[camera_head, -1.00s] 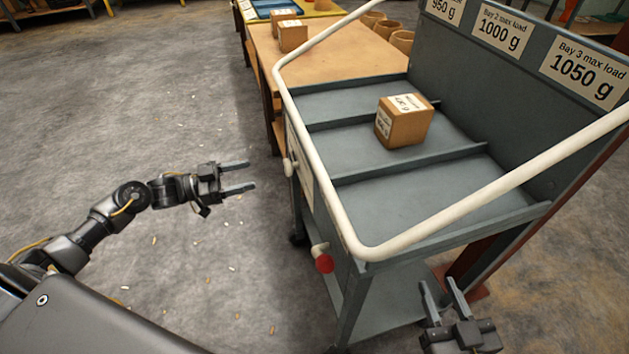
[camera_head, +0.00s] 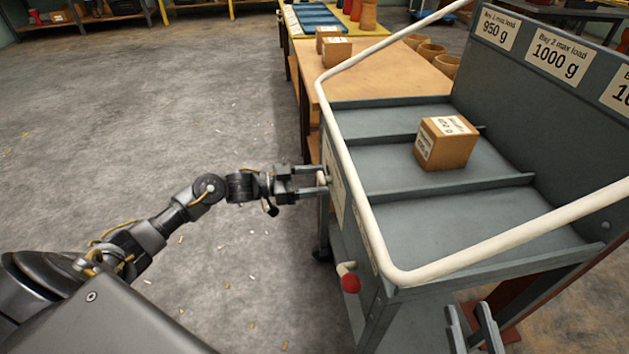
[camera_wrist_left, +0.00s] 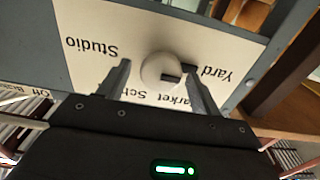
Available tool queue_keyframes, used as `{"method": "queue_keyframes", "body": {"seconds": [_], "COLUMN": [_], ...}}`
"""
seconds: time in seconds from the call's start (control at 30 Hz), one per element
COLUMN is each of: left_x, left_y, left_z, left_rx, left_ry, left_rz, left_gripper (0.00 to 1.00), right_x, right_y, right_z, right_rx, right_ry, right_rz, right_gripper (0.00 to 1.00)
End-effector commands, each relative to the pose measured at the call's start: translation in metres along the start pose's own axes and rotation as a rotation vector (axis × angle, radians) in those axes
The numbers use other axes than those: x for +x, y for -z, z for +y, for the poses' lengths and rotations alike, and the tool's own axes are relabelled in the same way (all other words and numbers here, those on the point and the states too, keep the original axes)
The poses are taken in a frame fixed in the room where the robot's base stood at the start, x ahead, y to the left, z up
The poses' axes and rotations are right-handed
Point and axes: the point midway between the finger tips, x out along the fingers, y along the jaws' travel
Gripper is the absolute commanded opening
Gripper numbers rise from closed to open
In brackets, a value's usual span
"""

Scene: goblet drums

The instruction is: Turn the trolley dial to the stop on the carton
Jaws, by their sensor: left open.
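The trolley (camera_head: 455,225) has a cream dial (camera_head: 323,178) on its left end panel. In the left wrist view the round dial (camera_wrist_left: 158,70) sits on a plate lettered Studio, Yard and "Market Sch...", seen upside down. A dark mark on the dial lies on the side toward Yard. My left gripper (camera_head: 310,181) is open, with its fingers on either side of the dial; I cannot tell whether they touch it. The carton (camera_head: 445,146) sits in the trolley's middle bay, its label too small to read. My right gripper (camera_head: 472,322) is open and empty, low at the right, partly cut off.
A white rail (camera_head: 372,215) runs around the trolley top above the dial. A red-tipped knob (camera_head: 349,283) sticks out below, nearer me. A wooden table (camera_head: 385,75) with small cartons (camera_head: 337,52) and pots stands behind the trolley.

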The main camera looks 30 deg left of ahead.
Motion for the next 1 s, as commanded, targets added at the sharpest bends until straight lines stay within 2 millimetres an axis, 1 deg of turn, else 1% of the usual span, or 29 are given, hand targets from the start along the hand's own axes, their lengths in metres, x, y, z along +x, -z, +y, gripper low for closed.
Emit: {"method": "queue_keyframes", "body": {"seconds": [0.1,0.3,0.63,0.83,1.0], "left_x": [0.0031,0.0027,0.0020,0.0018,0.0016], "left_y": [0.0001,0.0000,-0.0001,-0.0004,-0.0007], "left_z": [0.0001,0.0000,0.0000,0.0003,0.0009], "left_rx": [0.000,0.000,0.000,0.011,0.066], "left_ry": [0.000,0.000,0.000,0.000,-0.001], "left_rz": [0.000,0.000,-0.001,-0.001,-0.002], "left_gripper": [0.65,0.65,0.21,0.21,0.21], "right_x": [0.0001,0.0001,0.0002,0.0002,0.0002], "right_y": [0.0014,0.0016,0.0015,0.0014,0.0014], "right_z": [-0.0006,-0.0006,-0.0003,-0.0003,-0.0002], "right_rx": [0.000,0.000,0.000,0.000,0.000], "right_ry": [0.002,0.002,0.001,0.001,0.001], "right_rz": [0.009,0.009,0.009,0.008,0.010], "right_gripper": [0.35,0.35,0.35,0.35,0.35]}}
